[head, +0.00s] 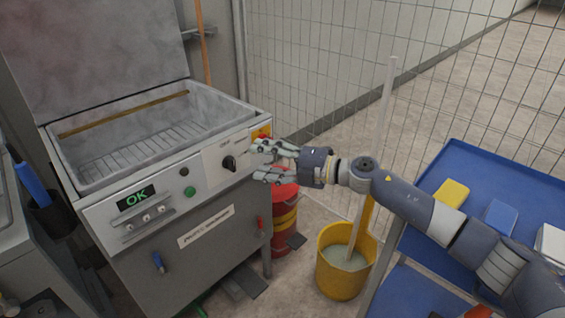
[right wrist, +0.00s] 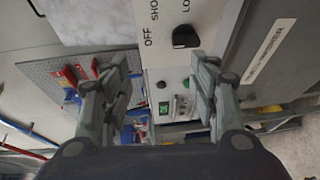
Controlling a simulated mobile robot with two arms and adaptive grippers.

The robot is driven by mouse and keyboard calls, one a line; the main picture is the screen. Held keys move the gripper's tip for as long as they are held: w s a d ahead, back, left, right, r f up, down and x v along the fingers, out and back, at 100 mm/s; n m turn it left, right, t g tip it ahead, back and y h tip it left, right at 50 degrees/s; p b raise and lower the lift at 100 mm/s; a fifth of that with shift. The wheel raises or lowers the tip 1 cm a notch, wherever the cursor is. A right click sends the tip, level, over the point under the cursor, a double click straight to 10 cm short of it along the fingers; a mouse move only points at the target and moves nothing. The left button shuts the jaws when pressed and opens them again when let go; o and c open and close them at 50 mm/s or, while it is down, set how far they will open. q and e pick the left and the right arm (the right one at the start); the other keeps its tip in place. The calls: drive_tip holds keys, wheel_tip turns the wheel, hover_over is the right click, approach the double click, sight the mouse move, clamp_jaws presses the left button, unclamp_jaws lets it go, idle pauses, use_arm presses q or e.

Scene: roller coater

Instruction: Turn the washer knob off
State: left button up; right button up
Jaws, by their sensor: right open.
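The washer (head: 185,235) is a grey machine with an open lid and a white control panel. Its black knob (head: 229,163) is on the right part of that panel. My right gripper (head: 257,161) is open and empty, just right of the knob and apart from it. In the right wrist view the knob (right wrist: 185,37) is beyond the fingertips (right wrist: 160,66), near the right finger, beside printed labels, one reading OFF. I cannot tell which label the knob points to. My left gripper is not in view.
A green button (head: 190,191) and a lit OK display (head: 136,198) are on the panel. A red-and-yellow switch (head: 262,134) is at its right end. A yellow bucket (head: 340,281) with a mop stands right of the washer, near a blue cart (head: 480,165).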

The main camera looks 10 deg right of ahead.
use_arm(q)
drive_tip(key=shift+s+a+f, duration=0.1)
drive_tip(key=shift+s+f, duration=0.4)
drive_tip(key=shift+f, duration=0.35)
use_arm(e)
drive_tip(key=v, duration=0.4)
drive_tip(key=shift+s+d+f, duration=0.15)
drive_tip(key=shift+d, duration=0.1)
use_arm(q)
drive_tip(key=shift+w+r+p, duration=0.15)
drive_tip(key=shift+p, duration=0.25)
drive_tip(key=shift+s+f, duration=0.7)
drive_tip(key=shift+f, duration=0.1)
